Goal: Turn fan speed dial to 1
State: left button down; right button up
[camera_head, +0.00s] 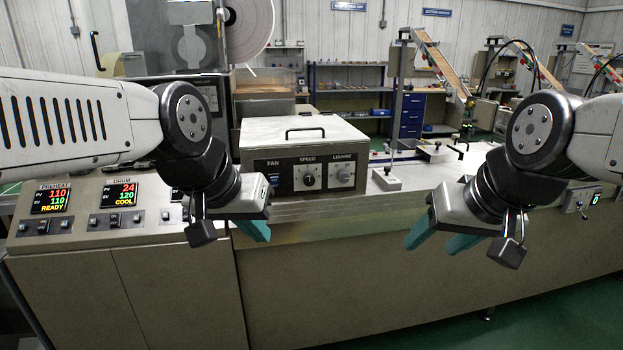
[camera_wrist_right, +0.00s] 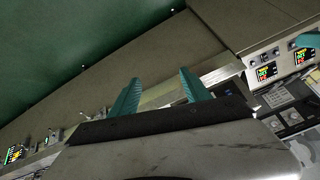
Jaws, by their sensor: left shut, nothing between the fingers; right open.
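The fan box (camera_head: 300,160) stands on the machine top in the head view, with a dark front panel marked FAN, SPEED and LOUVRE. The speed dial (camera_head: 308,179) is the round knob in the middle of that panel; its exact setting is too small to read. My left gripper (camera_head: 256,231) is shut and empty, in front of and below the panel's left part, apart from the dial. My right gripper (camera_head: 440,240) is open and empty, well right of the box, in front of the machine's edge. Its teal fingers (camera_wrist_right: 162,92) show spread in the right wrist view.
The louvre dial (camera_head: 345,175) sits right of the speed dial. A fan switch (camera_head: 273,183) is at the left. The preheat display (camera_head: 52,201) and drum display (camera_head: 119,193) are further left. A small block with a rod (camera_head: 386,179) stands right of the box. Green floor lies in front.

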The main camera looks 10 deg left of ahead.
dwell(0.4)
jog(key=m+t+y, duration=0.4)
jog(key=m+t, duration=0.7)
jog(key=m, duration=0.9)
send_near(309, 181)
jog(key=w, duration=0.2)
jog(key=x, duration=0.7)
jog(key=shift+a, duration=0.25)
grip_shut()
